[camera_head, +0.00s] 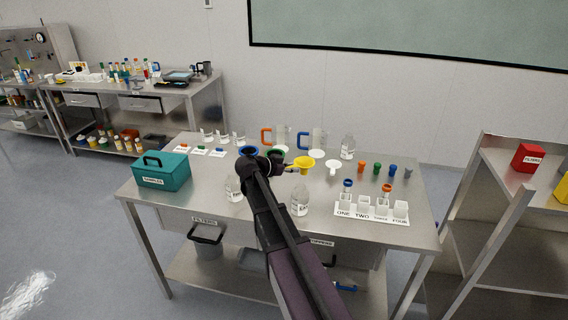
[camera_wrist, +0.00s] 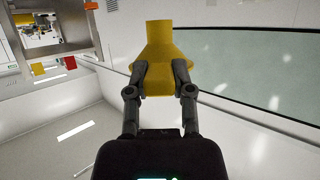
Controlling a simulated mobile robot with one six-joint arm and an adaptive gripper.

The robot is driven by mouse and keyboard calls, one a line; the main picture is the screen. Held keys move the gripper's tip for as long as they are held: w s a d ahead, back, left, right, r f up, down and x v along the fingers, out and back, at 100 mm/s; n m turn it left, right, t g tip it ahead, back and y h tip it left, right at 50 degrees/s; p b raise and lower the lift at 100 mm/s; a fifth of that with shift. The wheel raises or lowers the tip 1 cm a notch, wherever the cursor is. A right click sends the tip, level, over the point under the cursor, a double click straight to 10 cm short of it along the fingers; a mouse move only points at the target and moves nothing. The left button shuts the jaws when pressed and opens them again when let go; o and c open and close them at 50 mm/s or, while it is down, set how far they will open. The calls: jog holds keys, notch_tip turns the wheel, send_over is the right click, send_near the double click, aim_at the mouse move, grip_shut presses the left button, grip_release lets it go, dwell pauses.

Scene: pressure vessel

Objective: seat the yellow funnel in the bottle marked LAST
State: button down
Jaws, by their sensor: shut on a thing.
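The yellow funnel (camera_head: 303,161) is held above the table, right of the end of my arm. In the wrist view, my gripper (camera_wrist: 165,76) is shut on the yellow funnel (camera_wrist: 158,45), one finger on each side of its wide part, with the spout pointing up in that picture. In the head view my gripper (camera_head: 289,168) is small and dark. Clear labelled bottles stand on the table: one at the back (camera_head: 348,148), one at the front right of my arm (camera_head: 299,206), one left of it (camera_head: 233,190). I cannot read LAST on any label.
The steel table (camera_head: 205,178) also bears a teal box (camera_head: 162,172), a white funnel (camera_head: 333,166), handled jugs (camera_head: 319,139), several coloured small pieces (camera_head: 377,168) and a numbered white rack (camera_head: 371,211). My arm crosses the table's front middle.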

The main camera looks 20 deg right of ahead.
jog(key=shift+a, duration=0.3)
jog(key=shift+w+f, duration=0.1)
jog(key=shift+f, duration=0.05)
jog(key=shift+a+f, duration=0.1)
jog(key=shift+f, duration=0.05)
notch_tip(320, 180, down, 7)
jog(key=b, duration=0.7)
jog(key=shift+b, duration=0.35)
dwell(0.4)
jog(key=shift+f+b, duration=0.3)
jog(key=shift+f, duration=0.05)
dwell(1.4)
jog(key=shift+c, duration=2.1)
grip_release()
jog(key=shift+w+r, duration=0.1)
jog(key=shift+r, duration=0.05)
